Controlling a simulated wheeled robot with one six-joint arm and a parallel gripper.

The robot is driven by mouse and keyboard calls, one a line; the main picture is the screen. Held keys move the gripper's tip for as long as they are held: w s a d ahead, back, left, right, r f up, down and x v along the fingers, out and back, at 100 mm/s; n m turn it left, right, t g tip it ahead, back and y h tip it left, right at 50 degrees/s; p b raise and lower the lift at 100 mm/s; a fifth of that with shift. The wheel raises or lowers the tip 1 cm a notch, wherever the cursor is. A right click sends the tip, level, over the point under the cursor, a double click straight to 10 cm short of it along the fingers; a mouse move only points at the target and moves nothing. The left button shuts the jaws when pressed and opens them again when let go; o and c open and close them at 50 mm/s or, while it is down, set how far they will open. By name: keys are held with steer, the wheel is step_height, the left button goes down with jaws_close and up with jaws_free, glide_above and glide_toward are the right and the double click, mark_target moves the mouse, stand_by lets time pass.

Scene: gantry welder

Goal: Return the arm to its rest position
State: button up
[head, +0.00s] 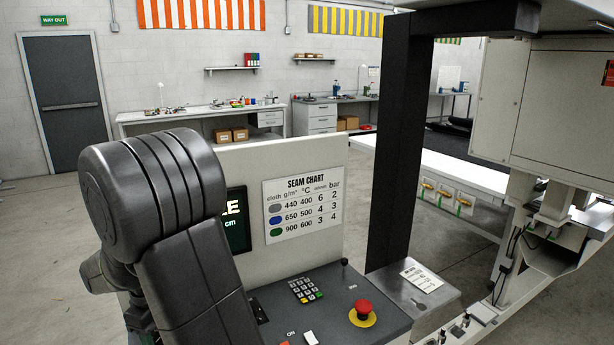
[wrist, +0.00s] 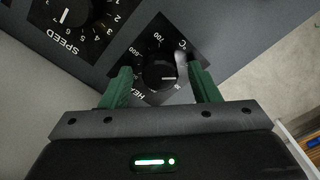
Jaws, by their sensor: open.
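My gripper (wrist: 158,68) shows in the wrist view with its two green fingers spread apart. The black HEAT knob (wrist: 158,75) appears between the fingers, with no visible contact. I cannot tell how far the fingertips are from the panel. The knob's white mark points right in that view. In the head view my dark arm rises at the left in front of the control console (head: 385,318). It hides my gripper, the HEAT knob and part of the display (head: 238,222).
The SPEED knob (wrist: 76,14) is close by in the wrist view. The console carries a keypad (head: 305,290) and a red stop button (head: 363,312). A black column (head: 398,150) and the welder's pale housing (head: 560,100) stand to the right. Open floor lies behind.

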steer(key=m, duration=1.3)
steer(key=shift+m+p, duration=0.3)
steer(key=shift+m, duration=0.1)
stand_by(0.4)
